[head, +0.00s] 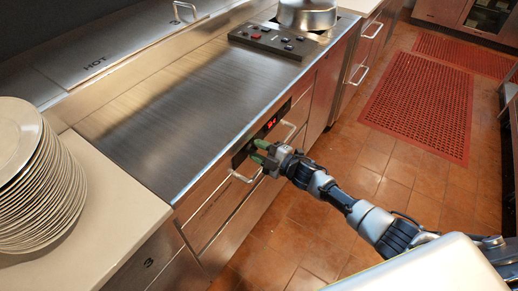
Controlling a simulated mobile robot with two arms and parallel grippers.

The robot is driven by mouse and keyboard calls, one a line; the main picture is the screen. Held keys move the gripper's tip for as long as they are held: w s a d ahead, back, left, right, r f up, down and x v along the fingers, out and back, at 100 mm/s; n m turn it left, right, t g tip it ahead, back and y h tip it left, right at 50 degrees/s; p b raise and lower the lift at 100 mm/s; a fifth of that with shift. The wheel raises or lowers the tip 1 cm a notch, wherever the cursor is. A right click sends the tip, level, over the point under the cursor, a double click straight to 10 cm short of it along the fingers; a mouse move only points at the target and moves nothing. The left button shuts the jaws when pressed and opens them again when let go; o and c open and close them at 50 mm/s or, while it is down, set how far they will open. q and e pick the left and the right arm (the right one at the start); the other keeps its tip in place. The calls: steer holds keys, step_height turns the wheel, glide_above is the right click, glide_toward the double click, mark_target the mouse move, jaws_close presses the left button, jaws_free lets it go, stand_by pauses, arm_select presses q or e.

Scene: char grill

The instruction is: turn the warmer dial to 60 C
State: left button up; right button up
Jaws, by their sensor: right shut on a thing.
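The warmer's dark control panel (284,111) is on the front face of the steel counter, with a small lit red display (271,124). The display's digits are too small to read surely. My right gripper (256,151) reaches the panel from the right, below the display. Its green-tipped fingers are shut on the warmer dial, which they largely hide. The dial's angle and markings cannot be made out. My left gripper is not in view.
Drawer handles (245,177) stick out close to the gripper. A steel counter (170,105) lies above, with a button box (273,40) and a pot (307,14) at the far end. Stacked plates (45,190) stand at left. The tiled floor has red mats (420,105).

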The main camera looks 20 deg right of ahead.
stand_by(0.5)
steer(key=o, duration=0.9)
steer(key=v, duration=1.1)
steer(key=shift+w+f, duration=0.1)
